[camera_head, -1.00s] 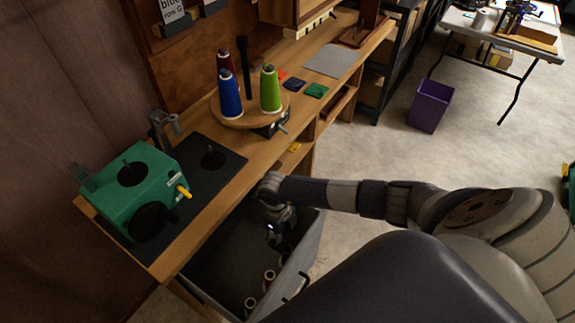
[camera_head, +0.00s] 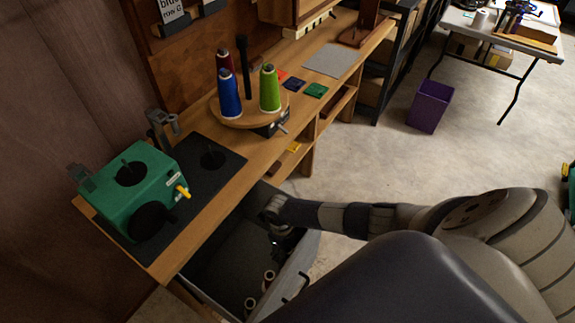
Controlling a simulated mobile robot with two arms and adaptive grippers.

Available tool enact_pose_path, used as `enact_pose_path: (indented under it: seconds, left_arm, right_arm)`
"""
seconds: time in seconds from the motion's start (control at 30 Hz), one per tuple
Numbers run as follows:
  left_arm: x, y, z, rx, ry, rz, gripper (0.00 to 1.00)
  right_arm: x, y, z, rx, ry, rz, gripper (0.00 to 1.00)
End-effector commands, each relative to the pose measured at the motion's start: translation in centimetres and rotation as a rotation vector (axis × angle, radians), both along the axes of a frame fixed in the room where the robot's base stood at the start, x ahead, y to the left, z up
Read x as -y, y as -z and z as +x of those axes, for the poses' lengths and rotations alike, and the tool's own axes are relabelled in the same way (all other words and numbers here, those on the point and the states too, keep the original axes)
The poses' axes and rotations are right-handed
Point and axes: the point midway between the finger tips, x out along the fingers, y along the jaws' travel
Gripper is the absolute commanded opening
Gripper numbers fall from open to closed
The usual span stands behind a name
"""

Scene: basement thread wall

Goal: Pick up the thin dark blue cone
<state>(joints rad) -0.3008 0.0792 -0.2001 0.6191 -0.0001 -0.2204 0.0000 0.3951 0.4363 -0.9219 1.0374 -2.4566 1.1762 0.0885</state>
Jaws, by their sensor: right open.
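My right gripper (camera_head: 281,250) reaches down into the open grey drawer (camera_head: 299,265) below the bench. It is small and dark in shadow; it is open. I cannot make out the thin dark blue cone in the drawer; the area around the fingers is dark and partly hidden by my arm. Two cones with pale tops stand in the drawer, one nearer the gripper (camera_head: 268,279) and one at the front (camera_head: 250,304); their colours are hard to tell, reddish at most. A brighter blue cone (camera_head: 230,96) stands on the round wooden stand on the bench. My left gripper is out of view.
A lime green cone (camera_head: 270,91) and a dark red cone (camera_head: 224,62) share the round stand (camera_head: 245,119). A green machine (camera_head: 135,190) sits on a black mat at the bench's near end. The drawer walls surround my right gripper. A purple bin (camera_head: 430,107) stands on the floor.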

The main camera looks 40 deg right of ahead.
Motion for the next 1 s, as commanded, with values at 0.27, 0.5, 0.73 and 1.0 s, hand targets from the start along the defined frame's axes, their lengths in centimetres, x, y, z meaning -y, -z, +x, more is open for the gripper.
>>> enact_pose_path:
  seconds: [0.27, 0.5, 0.73, 1.0]
  left_arm:
    - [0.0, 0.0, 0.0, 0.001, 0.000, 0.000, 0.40]
    - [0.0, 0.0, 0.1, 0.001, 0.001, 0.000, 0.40]
    - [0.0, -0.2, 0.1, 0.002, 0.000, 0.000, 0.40]
    - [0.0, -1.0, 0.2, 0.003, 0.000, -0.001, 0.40]
  right_arm:
    - [0.0, 0.0, 0.0, 0.000, 0.000, 0.000, 0.10]
    - [0.0, 0.0, 0.0, 0.000, 0.000, 0.000, 0.10]
    - [0.0, -0.7, 0.1, 0.002, 0.000, 0.001, 0.10]
    - [0.1, -4.6, 0.2, 0.004, -0.002, 0.001, 0.10]
